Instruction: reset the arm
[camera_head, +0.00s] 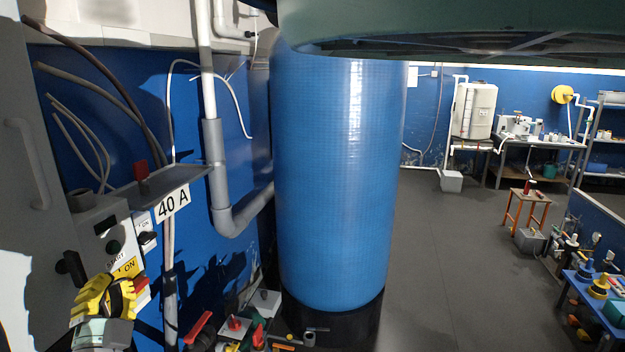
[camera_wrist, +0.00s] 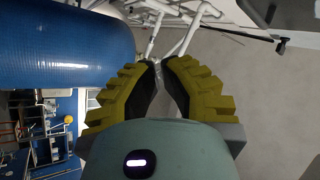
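My gripper (camera_head: 106,298) is at the lower left in the head view, with yellow ribbed fingers, in front of the grey control box (camera_head: 100,235) on the left. In the wrist view, the fingertips of my gripper (camera_wrist: 160,63) come together almost tip to tip, with only a narrow slit between the dark inner pads. Nothing is seen held between them.
A tall blue tank (camera_head: 335,180) stands in the middle, with grey pipes (camera_head: 218,180) to its left. Red-handled valves (camera_head: 199,327) sit low beside the tank.

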